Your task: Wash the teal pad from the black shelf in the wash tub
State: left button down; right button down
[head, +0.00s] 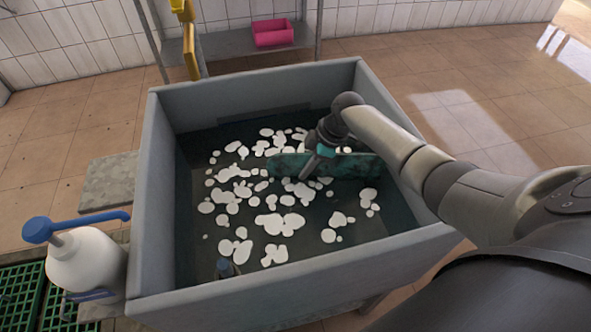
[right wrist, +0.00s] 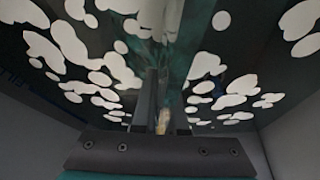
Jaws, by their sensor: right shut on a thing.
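The grey wash tub (head: 300,298) holds dark water with white foam patches. The teal pad (head: 345,166) is at the water inside the tub, towards its back right, with its long side running left to right. My right gripper (head: 313,166) is shut on the pad from above. In the right wrist view the gripper (right wrist: 162,125) reaches into the foamy water, and the pad (right wrist: 180,50) shows as a dim teal strip. How deep the pad sits is hard to tell. My left gripper is not in view.
A white bottle with a blue pump (head: 85,262) stands left of the tub. A pink container (head: 272,32) sits on a grey shelf at the back, near a yellow upright part (head: 190,45). Green grating (head: 20,296) lies at lower left. The tiled floor at right is clear.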

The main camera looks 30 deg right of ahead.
jog(key=shift+w+a+p, duration=0.6)
jog(key=shift+w+a, duration=0.15)
jog(key=shift+a, duration=2.6)
jog(key=shift+s+d, duration=0.25)
jog(key=shift+d, duration=0.9)
jog(key=shift+s+d, duration=0.3)
jog(key=shift+d, duration=0.8)
jog(key=shift+s+d, duration=0.25)
jog(key=shift+d, duration=0.9)
jog(key=shift+a, duration=0.25)
jog(key=w+a, duration=0.2)
jog(key=a, duration=0.4)
jog(key=shift+s+d, duration=0.35)
jog(key=shift+d, duration=0.75)
jog(key=shift+s+d, duration=0.3)
jog(key=shift+d, duration=0.8)
jog(key=shift+s+d, duration=0.35)
jog(key=shift+d, duration=0.75)
